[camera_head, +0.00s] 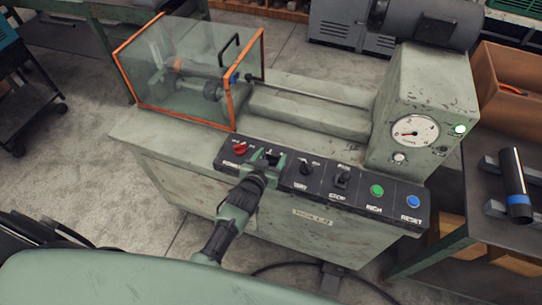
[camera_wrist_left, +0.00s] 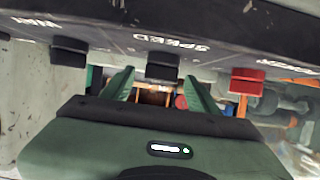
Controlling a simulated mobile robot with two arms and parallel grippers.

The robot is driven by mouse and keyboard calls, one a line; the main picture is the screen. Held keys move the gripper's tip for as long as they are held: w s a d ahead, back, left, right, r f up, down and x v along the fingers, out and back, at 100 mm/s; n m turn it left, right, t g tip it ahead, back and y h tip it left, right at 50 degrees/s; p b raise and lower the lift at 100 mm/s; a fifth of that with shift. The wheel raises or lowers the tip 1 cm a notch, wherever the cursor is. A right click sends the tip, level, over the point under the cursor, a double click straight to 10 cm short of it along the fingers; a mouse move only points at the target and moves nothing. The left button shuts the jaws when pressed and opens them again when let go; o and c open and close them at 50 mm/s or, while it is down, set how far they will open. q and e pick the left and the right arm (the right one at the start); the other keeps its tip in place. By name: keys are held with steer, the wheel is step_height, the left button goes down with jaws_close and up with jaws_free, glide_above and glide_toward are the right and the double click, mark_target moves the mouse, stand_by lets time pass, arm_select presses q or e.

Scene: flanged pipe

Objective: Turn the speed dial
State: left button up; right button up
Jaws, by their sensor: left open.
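The speed dial (camera_wrist_left: 162,67) is a black knob on the dark control panel (camera_head: 325,183), beside the upside-down word SPEED in the left wrist view. My left gripper (camera_head: 267,159) reaches the panel in the head view and partly hides the dial. In the left wrist view its two green fingers (camera_wrist_left: 157,76) are open, one on each side of the dial. There is a visible gap on both sides. Whether the fingertips reach past the dial's face is hard to tell. My right gripper is not in view.
A red knob (camera_head: 240,148) sits left of the dial and a black knob (camera_head: 306,167) right of it. Further right are a black switch (camera_head: 341,180), a green button (camera_head: 377,191) and a blue button (camera_head: 413,201). A clear orange-edged guard (camera_head: 190,75) stands behind.

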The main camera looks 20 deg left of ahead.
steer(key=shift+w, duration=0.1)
arm_select(q)
jaws_close()
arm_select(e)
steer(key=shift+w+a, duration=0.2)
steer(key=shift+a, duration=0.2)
